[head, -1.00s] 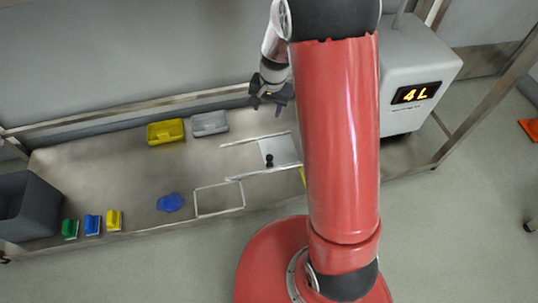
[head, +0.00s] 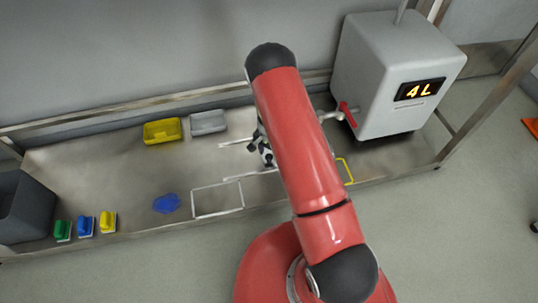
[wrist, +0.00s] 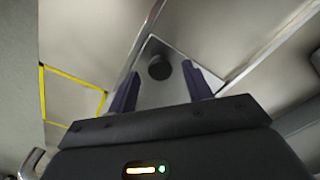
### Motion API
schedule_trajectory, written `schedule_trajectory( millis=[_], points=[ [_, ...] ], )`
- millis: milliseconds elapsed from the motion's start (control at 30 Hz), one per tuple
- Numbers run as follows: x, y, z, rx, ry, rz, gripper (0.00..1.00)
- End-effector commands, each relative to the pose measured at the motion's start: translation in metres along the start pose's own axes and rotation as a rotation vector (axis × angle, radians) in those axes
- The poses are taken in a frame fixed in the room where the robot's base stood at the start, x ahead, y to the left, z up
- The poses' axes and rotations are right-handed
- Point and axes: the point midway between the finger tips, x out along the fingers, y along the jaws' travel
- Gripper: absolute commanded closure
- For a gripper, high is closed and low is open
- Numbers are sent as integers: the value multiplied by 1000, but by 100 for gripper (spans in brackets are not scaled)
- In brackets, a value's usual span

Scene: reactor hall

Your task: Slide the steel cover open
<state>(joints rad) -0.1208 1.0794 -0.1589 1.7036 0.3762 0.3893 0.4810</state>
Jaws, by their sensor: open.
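The steel cover (wrist: 155,93) is a flat plate with a round black knob (wrist: 159,69) in the wrist view. It lies between two thin rails (wrist: 146,36). In the head view my red arm hides most of the cover, and only the left ends of the rails (head: 236,143) show. My gripper (wrist: 160,69) is open, with one dark finger on each side of the knob in the wrist view. I cannot tell whether the fingertips are down at the knob's height. In the head view my gripper (head: 267,154) is partly hidden behind my arm.
A grey machine (head: 395,75) reading "4L", with a red-handled tap (head: 348,114), stands at right. Yellow (head: 162,131) and grey (head: 208,122) trays lie at the back. A blue cloth-like patch (head: 166,203), a white outline (head: 217,199), several coloured blocks and a dark bin (head: 24,207) are left.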

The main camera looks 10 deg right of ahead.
Motion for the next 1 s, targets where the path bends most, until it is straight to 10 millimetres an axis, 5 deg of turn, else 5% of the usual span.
schedule_trajectory(
  millis=[400, 800, 1000],
  points=[
    [12, 0, 0, 0, 1, -1, 50],
    [12, 0, 0, -1, 0, -1, 100],
    [12, -3, 3, -2, 0, -1, 100]
  ],
)
